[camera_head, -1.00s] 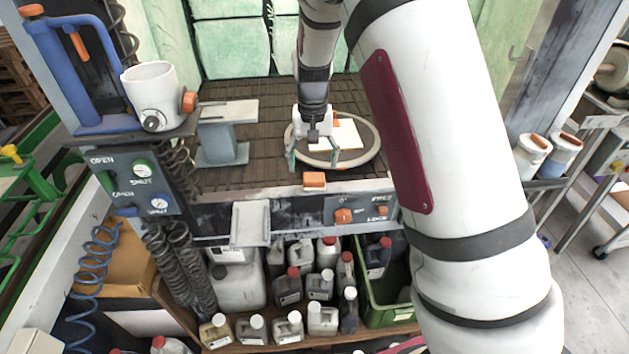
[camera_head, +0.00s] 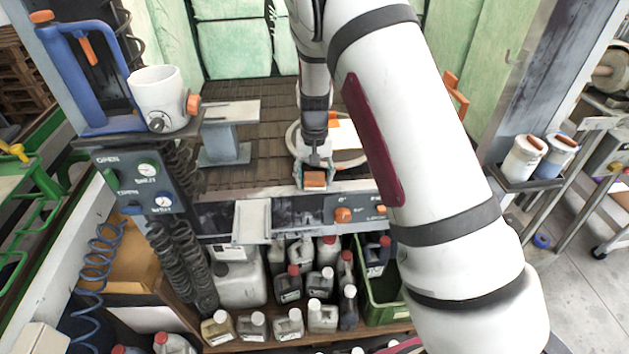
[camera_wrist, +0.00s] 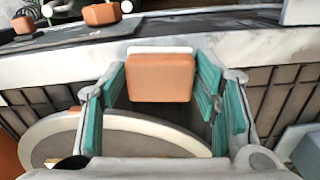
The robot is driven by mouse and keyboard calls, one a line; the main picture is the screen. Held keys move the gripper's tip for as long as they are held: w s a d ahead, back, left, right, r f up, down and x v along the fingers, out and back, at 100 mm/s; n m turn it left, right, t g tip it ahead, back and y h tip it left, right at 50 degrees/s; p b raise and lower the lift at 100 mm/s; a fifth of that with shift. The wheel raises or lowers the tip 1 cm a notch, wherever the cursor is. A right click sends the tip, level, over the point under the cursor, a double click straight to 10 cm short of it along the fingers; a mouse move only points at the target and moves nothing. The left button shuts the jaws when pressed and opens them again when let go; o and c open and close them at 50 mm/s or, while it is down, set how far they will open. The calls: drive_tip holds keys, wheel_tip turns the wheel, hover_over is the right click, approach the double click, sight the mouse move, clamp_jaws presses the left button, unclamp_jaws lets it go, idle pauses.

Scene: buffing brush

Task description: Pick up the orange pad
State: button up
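The orange pad (camera_head: 315,179) is a small block with a pale edge. It lies at the front edge of the slatted bench, above the control panel. In the wrist view the orange pad (camera_wrist: 161,77) sits between the far ends of my fingers. My gripper (camera_head: 314,176) is above the pad with one finger on each side of it. In the wrist view my gripper (camera_wrist: 162,90) is open, its teal finger pads spread. A gap shows at least on the right side of the pad. Whether the left finger touches it I cannot tell.
A round ring (camera_head: 356,158) with a pale board (camera_head: 345,135) lies behind my gripper on the slatted bench. A grey stand (camera_head: 222,140) is to the left. Orange knobs (camera_head: 342,215) are on the front panel below. Several bottles stand on the shelf underneath.

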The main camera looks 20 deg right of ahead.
sight(314, 175)
drive_tip(key=c, duration=0.5)
drive_tip(key=shift+c, duration=0.2)
drive_tip(key=shift+r, duration=0.15)
drive_tip(key=shift+w+r, duration=0.1)
drive_tip(key=shift+r, duration=0.45)
wheel_tip(314, 175, up, 2)
drive_tip(key=shift+r+b, duration=0.15)
drive_tip(key=shift+b, duration=0.35)
drive_tip(key=s+d+r+b, duration=0.1)
drive_tip(key=s+d, duration=0.9)
drive_tip(key=s, duration=0.2)
drive_tip(key=shift+s+r, duration=0.2)
drive_tip(key=shift+s, duration=0.15)
